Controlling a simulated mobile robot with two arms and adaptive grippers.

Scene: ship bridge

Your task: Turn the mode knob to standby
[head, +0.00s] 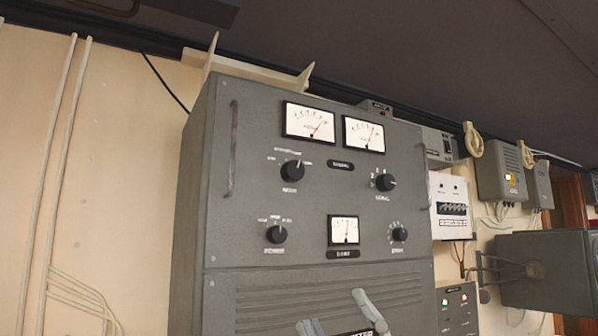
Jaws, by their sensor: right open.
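The mode knob (292,171) is most likely the black round knob at the upper left of the grey cabinet's front (225,220), below the left meter. The small label under it seems to read "mode", but it is blurred. Small position marks stand above and beside the knob; I cannot read them or tell where it points. My right gripper (333,309) is at the bottom edge, in front of the lower panel. Its two pale fingers are apart, with nothing seen between them but the panel. It is well below the knob and not touching it. My left gripper is out of view.
Three other black knobs sit nearby: lower left (276,234), upper right (386,182) and lower right (399,234). Two meters are on top (310,123) (364,135), one lower (344,230). A handle (233,150) sticks out at left. Wall boxes (501,172) stand right.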

